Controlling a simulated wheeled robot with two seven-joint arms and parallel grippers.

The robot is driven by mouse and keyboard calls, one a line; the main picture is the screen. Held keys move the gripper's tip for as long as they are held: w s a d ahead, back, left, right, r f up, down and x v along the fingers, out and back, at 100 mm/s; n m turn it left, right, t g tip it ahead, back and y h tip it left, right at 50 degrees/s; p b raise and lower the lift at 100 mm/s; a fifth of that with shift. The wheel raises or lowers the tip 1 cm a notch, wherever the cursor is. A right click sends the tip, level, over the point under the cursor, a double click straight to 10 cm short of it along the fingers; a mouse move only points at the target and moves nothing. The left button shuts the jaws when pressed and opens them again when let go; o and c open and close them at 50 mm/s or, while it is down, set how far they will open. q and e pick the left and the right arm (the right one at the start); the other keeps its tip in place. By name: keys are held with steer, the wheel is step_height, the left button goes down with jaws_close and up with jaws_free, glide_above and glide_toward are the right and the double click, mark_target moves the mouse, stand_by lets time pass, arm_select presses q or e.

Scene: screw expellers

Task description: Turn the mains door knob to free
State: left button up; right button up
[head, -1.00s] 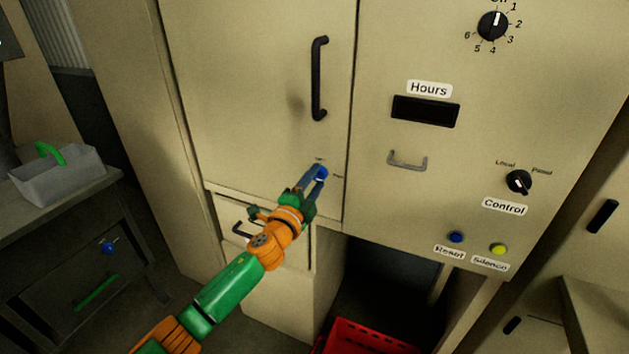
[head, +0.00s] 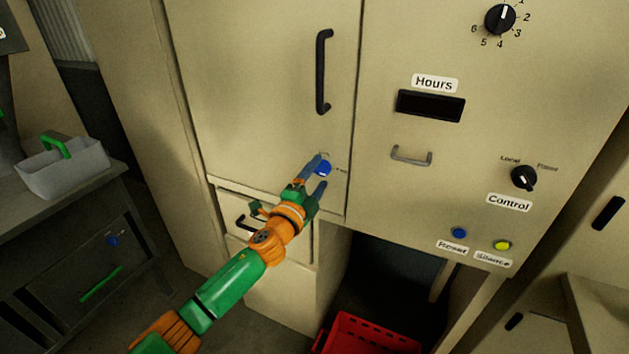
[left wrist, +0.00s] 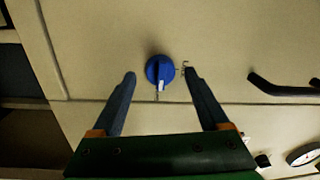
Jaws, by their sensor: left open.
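The mains door knob (head: 323,168) is a round blue knob low on the tall beige cabinet door (head: 270,80). In the left wrist view the blue knob (left wrist: 159,71) shows a raised grip bar with a pale pointer end toward the bottom of the picture. My left gripper (head: 318,172) is open at the knob. Small marks beside the knob are too small to read. My right gripper is not in view.
A black vertical handle (head: 323,72) is above the knob. To the right are a grey handle (head: 411,156), the Control knob (head: 523,178) and blue and yellow buttons. A red crate (head: 370,335) sits below. A grey tote (head: 62,170) stands on the left bench.

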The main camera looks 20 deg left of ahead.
arm_select(q)
steer(key=s, duration=0.6)
steer(key=shift+s+f, duration=0.2)
steer(key=shift+s, duration=0.1)
steer(key=shift+a, duration=0.1)
steer(key=s+a+f+n+g+y, duration=0.15)
steer(key=s+f+n+g, duration=0.35)
steer(key=f, duration=1.1)
steer(key=s+a+f+n+g, duration=0.2)
steer(key=s+f+g, duration=0.3)
steer(key=f, duration=1)
steer(key=s+d+f+n+g, duration=0.2)
steer(key=s+f, duration=0.3)
steer(key=s, duration=0.6)
steer(key=s+d+f+n+g+p, duration=0.1)
steer(key=s+f, duration=0.5)
steer(key=s, duration=0.6)
steer(key=s+d+f+n+g, duration=0.4)
steer(key=s+f, duration=0.1)
steer(key=s, duration=0.6)
steer(key=shift+s+f+g+h, duration=0.15)
steer(key=shift+f+g+h, duration=0.25)
steer(key=shift+h, duration=0.05)
steer(key=shift+d, duration=0.1)
